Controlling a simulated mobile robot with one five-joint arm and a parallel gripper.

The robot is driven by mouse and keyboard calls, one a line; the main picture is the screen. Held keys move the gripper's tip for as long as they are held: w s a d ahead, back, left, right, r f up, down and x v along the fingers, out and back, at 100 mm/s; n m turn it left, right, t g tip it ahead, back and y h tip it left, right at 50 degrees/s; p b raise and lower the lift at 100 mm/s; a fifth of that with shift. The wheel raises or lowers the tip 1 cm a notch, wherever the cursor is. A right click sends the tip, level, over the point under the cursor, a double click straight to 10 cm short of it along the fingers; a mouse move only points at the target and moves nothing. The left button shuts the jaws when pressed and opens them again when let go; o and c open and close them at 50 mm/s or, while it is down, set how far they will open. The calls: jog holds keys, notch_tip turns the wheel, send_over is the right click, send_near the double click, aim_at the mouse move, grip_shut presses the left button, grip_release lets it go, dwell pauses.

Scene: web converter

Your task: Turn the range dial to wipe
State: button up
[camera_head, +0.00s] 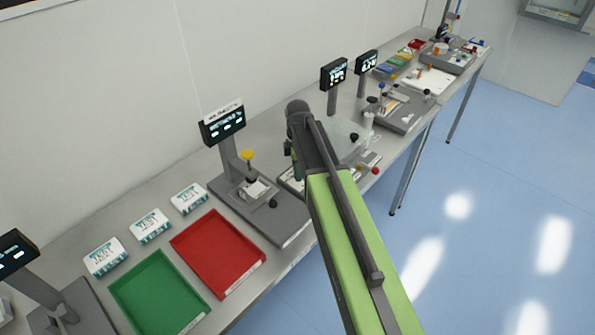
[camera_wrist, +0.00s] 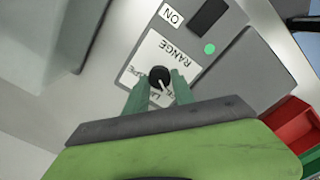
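In the wrist view a round black range dial (camera_wrist: 160,76) with a white pointer line sits on a white label plate (camera_wrist: 150,62) reading RANGE. The pointer points toward the lower right of the picture. Smaller words below the dial are partly hidden by the fingers, and I cannot read wipe clearly. My gripper (camera_wrist: 160,84) is open, its two green fingers reaching to either side of the dial. I cannot tell whether they touch it. In the head view my arm hides the dial and most of the gripper.
A green light (camera_wrist: 209,49) and a black switch (camera_wrist: 207,17) marked ON are beside the plate. In the head view a red tray (camera_head: 218,252), a green tray (camera_head: 158,297) and a grey stand with a screen (camera_head: 222,124) stand on the bench to the left.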

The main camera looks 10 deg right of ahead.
grip_shut()
jog(key=shift+m, duration=0.4)
jog(key=m, duration=0.4)
jog(key=shift+m, duration=0.4)
jog(key=m, duration=1.2)
jog(key=shift+w+d+m, duration=0.1)
jog(key=shift+d+m, duration=0.05)
jog(key=shift+m, duration=0.25)
jog(key=m, duration=0.5)
jog(key=shift+d, duration=0.1)
jog(key=shift+m, duration=0.4)
